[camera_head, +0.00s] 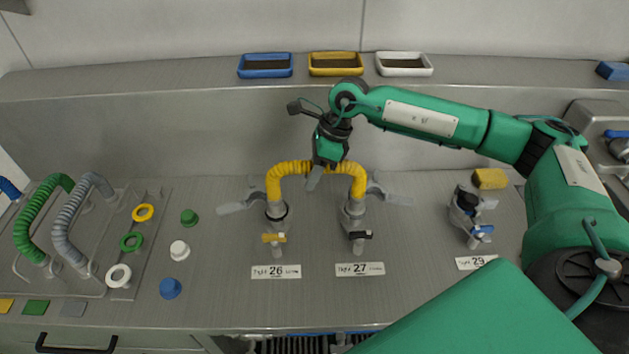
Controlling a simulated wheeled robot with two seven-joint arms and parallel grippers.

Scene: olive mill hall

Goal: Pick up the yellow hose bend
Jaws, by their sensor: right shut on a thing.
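The yellow hose bend (290,169) is a ribbed arch in the middle of the counter. Its two ends stand at the grey couplings of the valves labelled 26 (276,212) and 27 (353,212). Whether the ends are seated or just clear of the couplings I cannot tell. My right gripper (315,177) comes down from above and is shut on the top of the arch, near its middle. The gripper hides part of the hose there. My left gripper is not in view.
Green (40,207) and grey (70,222) hoses stand in a rack at left, beside coloured rings and caps. Valve 29 (465,212) and a yellow sponge (490,179) are at right. Blue (265,74), yellow (336,73) and white (404,73) trays sit on the back ledge.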

